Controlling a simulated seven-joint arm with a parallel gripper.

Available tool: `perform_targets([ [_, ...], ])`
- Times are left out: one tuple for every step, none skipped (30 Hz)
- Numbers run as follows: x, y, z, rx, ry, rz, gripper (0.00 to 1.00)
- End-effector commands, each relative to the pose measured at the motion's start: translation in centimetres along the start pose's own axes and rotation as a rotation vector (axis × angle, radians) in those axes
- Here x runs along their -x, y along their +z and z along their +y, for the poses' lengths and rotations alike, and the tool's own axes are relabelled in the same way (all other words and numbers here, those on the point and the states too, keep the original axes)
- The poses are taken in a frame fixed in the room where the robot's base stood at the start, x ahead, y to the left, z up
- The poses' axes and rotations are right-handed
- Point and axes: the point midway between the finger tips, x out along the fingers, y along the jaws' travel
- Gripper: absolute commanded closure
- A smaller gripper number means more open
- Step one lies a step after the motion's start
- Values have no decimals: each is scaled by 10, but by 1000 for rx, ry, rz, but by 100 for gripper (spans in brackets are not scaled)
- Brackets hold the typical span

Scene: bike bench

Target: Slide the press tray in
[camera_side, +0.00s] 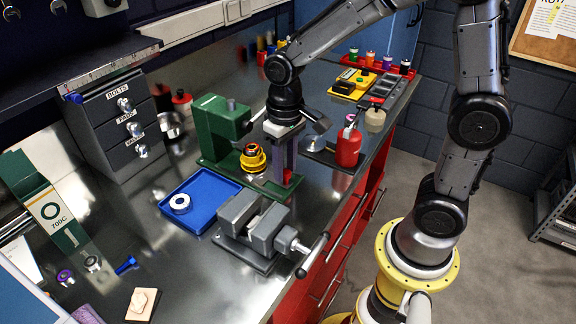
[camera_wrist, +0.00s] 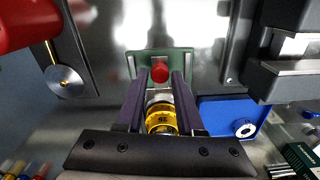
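The green press (camera_side: 222,130) stands on the bench with a green base plate, which also shows in the wrist view (camera_wrist: 187,62). A yellow stacked part with dark markings (camera_side: 253,158) sits in front of the press column on a metal surface that looks like the press tray (camera_side: 260,180); its outline is partly hidden. In the wrist view the yellow part (camera_wrist: 160,118) shows between my fingers. A red knob (camera_wrist: 160,72) lies between the fingertips. My gripper (camera_side: 285,180) points down beside the yellow part, its fingers apart, with small gaps beside the knob. Contact cannot be told.
A blue tray (camera_side: 190,207) with a white ring and a grey vise (camera_side: 258,228) stand in front of the press. A red bottle (camera_side: 348,147) and a dark stand with a metal disc (camera_side: 315,142) are close on the right.

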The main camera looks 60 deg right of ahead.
Motion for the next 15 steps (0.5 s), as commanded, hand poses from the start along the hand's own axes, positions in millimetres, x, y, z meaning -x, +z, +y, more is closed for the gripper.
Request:
perform_targets([
  [0, 0, 0, 0, 0, -1, 53],
  [0, 0, 0, 0, 0, -1, 47],
  [0, 1, 0, 0, 0, -2, 40],
  [-1, 1, 0, -1, 1, -3, 40],
  [-1, 1, 0, -1, 1, -3, 40],
  [-1, 1, 0, -1, 1, -4, 40],
  [-1, 1, 0, -1, 1, -5, 40],
  [-1, 1, 0, -1, 1, -5, 40],
  [-1, 1, 0, -1, 1, -5, 40],
  [-1, 2, 0, -1, 1, -6, 40],
  [-1, 2, 0, -1, 1, -6, 40],
  [-1, 2, 0, -1, 1, -6, 40],
  [0, 1, 0, -1, 1, -5, 40],
  [2, 1, 0, -1, 1, -5, 40],
  [4, 1, 0, -1, 0, -3, 40],
])
